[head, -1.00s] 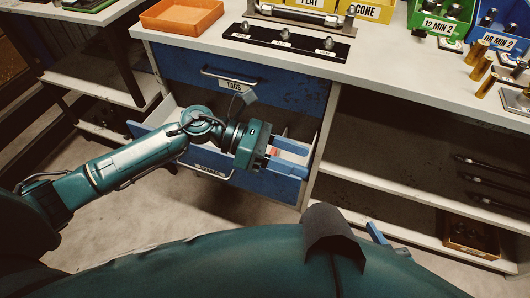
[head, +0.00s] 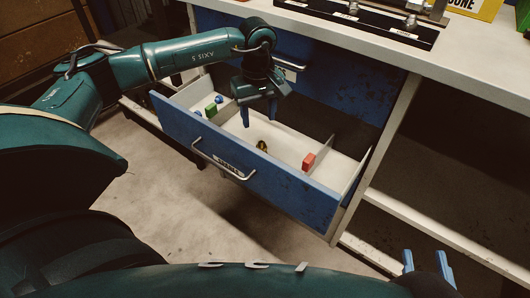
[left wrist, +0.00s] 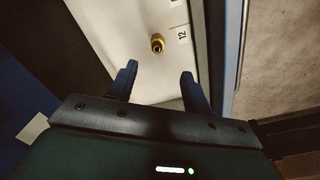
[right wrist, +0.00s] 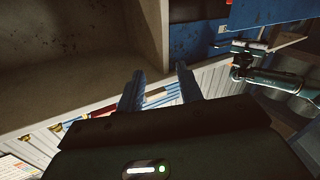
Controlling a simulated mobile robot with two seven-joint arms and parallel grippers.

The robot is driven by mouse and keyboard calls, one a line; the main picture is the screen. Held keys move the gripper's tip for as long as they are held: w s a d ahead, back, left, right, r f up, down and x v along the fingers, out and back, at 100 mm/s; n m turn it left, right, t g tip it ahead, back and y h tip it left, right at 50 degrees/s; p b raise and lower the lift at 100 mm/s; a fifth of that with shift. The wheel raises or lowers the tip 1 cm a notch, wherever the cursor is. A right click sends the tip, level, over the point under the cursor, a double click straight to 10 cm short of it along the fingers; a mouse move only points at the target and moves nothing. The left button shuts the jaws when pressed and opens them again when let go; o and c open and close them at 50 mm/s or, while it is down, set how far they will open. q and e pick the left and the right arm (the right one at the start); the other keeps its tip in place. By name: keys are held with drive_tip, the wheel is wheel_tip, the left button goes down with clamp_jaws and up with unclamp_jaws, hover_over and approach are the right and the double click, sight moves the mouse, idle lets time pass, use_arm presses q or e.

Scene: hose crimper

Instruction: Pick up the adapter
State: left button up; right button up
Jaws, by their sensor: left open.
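The small brass adapter (head: 262,146) sits in the middle compartment of the open blue drawer (head: 278,187). In the left wrist view the adapter (left wrist: 157,43) stands on the pale drawer floor beside a label reading 12, ahead of the fingers. My left gripper (head: 259,122) points down over the drawer, open and empty, with its fingers apart from the adapter. My right gripper (head: 427,256) is at the lower right of the head view, away from the drawer. Its fingers are apart and empty in the right wrist view (right wrist: 160,75).
A red block (head: 309,161) lies in the drawer to the right of the adapter. A green block (head: 211,109) and blue pieces lie at its left end. Thin dividers and the handled front wall border the space. The worktop (head: 350,52) overhangs behind.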

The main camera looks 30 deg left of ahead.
sight(262, 143)
use_arm(q)
wheel_tip(262, 143, down, 6)
drive_tip(key=shift+d+f+b, duration=0.1)
drive_tip(key=shift+f+b, duration=0.05)
drive_tip(key=shift+b, duration=0.5)
drive_tip(key=shift+d+f, duration=0.15)
drive_tip(key=shift+f, duration=0.45)
drive_tip(key=f, duration=0.1)
drive_tip(key=f+b, duration=0.2)
drive_tip(key=f, duration=0.1)
drive_tip(key=shift+d+f, duration=0.1)
drive_tip(key=shift+d, duration=0.15)
use_arm(e)
drive_tip(key=shift+s+a+r+n+t+y, duration=0.1)
drive_tip(key=shift+a+n+t+y, duration=0.3)
drive_tip(key=shift+a+t+y, duration=0.3)
use_arm(q)
drive_tip(key=shift+c, duration=0.4)
use_arm(e)
drive_tip(key=shift+d, duration=0.15)
use_arm(q)
clamp_jaws()
